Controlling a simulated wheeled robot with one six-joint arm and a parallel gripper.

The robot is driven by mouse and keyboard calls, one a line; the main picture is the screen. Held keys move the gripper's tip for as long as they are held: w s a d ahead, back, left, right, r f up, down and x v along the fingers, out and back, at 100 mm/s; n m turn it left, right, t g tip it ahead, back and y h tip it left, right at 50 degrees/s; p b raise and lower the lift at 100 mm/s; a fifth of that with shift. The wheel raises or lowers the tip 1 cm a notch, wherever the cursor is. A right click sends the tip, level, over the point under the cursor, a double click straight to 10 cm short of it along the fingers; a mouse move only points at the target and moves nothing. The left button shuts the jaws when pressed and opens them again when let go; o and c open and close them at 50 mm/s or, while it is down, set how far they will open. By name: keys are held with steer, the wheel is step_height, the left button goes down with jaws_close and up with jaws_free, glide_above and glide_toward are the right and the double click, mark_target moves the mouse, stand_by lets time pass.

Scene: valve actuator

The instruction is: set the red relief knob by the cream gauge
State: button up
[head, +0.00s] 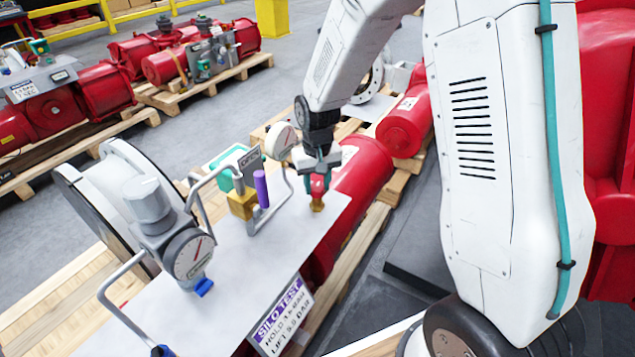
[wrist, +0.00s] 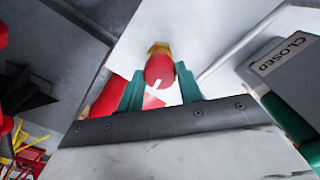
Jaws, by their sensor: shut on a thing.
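The red relief knob (head: 317,186) sits on a brass fitting (head: 317,204) near the right edge of the pale panel (head: 232,268). My gripper (head: 317,178) is shut on the knob, with a teal finger on each side. The wrist view shows the red knob (wrist: 159,68) between the fingers of my gripper (wrist: 159,74), with the brass fitting (wrist: 159,48) beyond it. A pale, cream-looking gauge (head: 280,141) stands behind and left of my gripper, its face turned sideways. Another pale-faced gauge (head: 193,255) with a red needle is at the front left. I cannot read either scale.
A yellow block (head: 242,204), a purple cylinder (head: 261,188) and bent grey pipes stand left of the knob. A dark sign (head: 250,160) is close by; the wrist view shows a CLOSED sign (wrist: 283,58). A red cylinder (head: 362,172) lies beside the panel.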

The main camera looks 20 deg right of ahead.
mark_target(317, 186)
steer(key=shift+w+n, duration=0.1)
steer(key=shift+n, duration=1.5)
steer(key=o, duration=1)
step_height(317, 186, up, 8)
steer(key=shift+f, duration=0.1)
